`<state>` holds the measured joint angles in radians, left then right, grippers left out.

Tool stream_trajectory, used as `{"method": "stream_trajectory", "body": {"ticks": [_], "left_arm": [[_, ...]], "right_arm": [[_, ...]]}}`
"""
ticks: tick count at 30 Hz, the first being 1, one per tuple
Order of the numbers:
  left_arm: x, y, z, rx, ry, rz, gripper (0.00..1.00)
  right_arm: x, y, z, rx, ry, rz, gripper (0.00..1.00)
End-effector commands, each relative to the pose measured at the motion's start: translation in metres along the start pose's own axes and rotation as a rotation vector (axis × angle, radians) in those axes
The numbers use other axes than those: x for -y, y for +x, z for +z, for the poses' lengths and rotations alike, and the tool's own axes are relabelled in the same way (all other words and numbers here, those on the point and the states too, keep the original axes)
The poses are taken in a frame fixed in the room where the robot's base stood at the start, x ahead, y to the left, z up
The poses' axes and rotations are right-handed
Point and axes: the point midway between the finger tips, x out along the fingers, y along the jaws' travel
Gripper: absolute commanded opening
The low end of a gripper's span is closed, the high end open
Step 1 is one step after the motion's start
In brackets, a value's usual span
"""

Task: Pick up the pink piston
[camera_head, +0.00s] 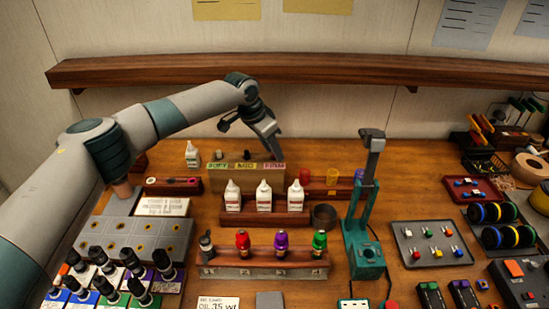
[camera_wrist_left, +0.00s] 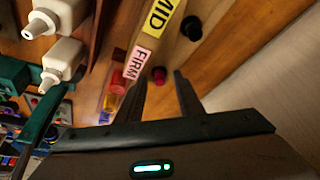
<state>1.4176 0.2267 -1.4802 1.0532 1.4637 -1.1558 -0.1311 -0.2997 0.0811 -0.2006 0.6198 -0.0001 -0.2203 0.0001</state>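The pink piston (camera_wrist_left: 159,75) is a small round pink-red thing by the FIRM label in the left wrist view. There it appears between the two fingertips of my left gripper (camera_wrist_left: 160,84), which is open and empty. In the head view my left gripper (camera_head: 273,148) points down over the FIRM end of a wooden stand (camera_head: 230,182) and hides the piston. The stand carries SOFT, MID and FIRM labels. Whether the fingers have reached the piston's height is hard to tell. A dark piston (camera_wrist_left: 191,28) stands by the MID label. My right gripper is not in view.
White bottles (camera_head: 264,196) stand in a rack in front of the stand. Coloured containers (camera_head: 332,178) stand to its right, beside a teal tool stand (camera_head: 362,240). A rack of coloured shock parts (camera_head: 262,271) lies nearer. A wooden shelf (camera_head: 330,72) runs along the wall.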

Motion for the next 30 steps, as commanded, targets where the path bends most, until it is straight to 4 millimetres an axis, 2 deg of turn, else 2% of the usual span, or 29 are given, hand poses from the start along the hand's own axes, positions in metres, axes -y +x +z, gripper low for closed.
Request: {"method": "stream_trajectory", "body": {"ticks": [3, 7, 22, 26, 30], "left_arm": [[0.000, 0.000, 0.000, 0.000, 0.000, 0.000, 0.31], [0.000, 0.000, 0.000, 0.000, 0.000, 0.000, 0.00], [0.000, -0.003, -0.001, -0.001, 0.000, 0.000, 0.00], [0.000, -0.011, -0.005, -0.002, 0.000, -0.001, 0.00], [0.001, -0.029, -0.013, -0.003, 0.000, -0.002, 0.00]], "right_arm": [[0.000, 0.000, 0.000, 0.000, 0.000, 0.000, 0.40], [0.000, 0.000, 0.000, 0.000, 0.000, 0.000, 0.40], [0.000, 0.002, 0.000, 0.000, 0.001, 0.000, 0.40], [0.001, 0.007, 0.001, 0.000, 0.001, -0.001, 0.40], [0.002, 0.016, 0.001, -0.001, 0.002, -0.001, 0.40]]}}
